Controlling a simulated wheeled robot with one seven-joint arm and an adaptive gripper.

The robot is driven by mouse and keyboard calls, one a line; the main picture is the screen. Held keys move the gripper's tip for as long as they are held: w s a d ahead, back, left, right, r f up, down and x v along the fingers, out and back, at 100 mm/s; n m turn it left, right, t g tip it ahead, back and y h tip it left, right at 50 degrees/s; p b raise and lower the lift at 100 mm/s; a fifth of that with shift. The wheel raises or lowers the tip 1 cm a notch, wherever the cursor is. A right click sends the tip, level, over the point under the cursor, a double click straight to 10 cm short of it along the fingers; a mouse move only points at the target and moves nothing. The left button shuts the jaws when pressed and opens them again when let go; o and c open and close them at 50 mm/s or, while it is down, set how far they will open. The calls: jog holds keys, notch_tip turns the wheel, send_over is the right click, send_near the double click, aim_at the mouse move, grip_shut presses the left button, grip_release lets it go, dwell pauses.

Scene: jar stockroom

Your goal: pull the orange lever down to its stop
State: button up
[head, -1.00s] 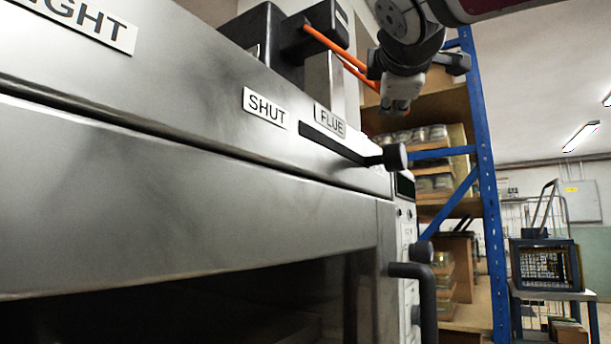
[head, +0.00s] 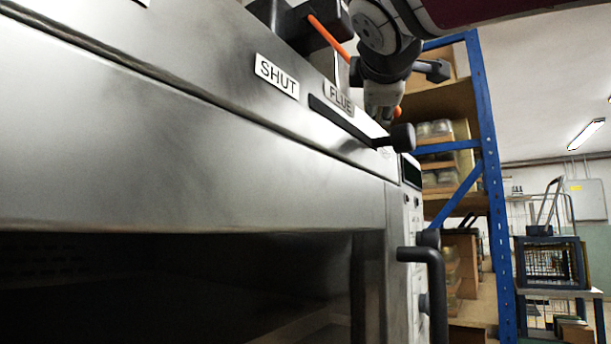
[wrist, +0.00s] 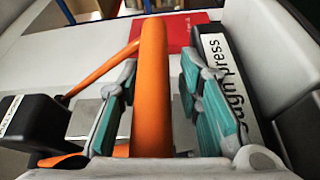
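The orange lever (head: 330,38) runs down and right from a black housing on top of the steel oven in the head view. In the wrist view its thick orange bar (wrist: 153,85) stands between the two teal-padded fingers of my gripper (wrist: 160,105), with a thinner orange arm joining it from the left. The fingers are open, with narrow gaps showing beside the bar. In the head view my gripper (head: 383,103) hangs at the lever's outer end, and hides part of it; a bit of orange shows beside it.
The oven front (head: 180,130) fills the left, with a black flue knob (head: 402,137) below my gripper and a black door handle (head: 437,290). A blue-posted shelf (head: 490,170) with jars stands behind. The wrist view shows a black block (wrist: 35,118) left and a labelled dark strip (wrist: 225,85) right.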

jog(key=shift+d, duration=0.2)
dwell(0.3)
jog(key=shift+s, duration=0.2)
jog(key=v, duration=1.1)
jog(key=shift+s+a, duration=0.2)
jog(key=shift+s, duration=0.15)
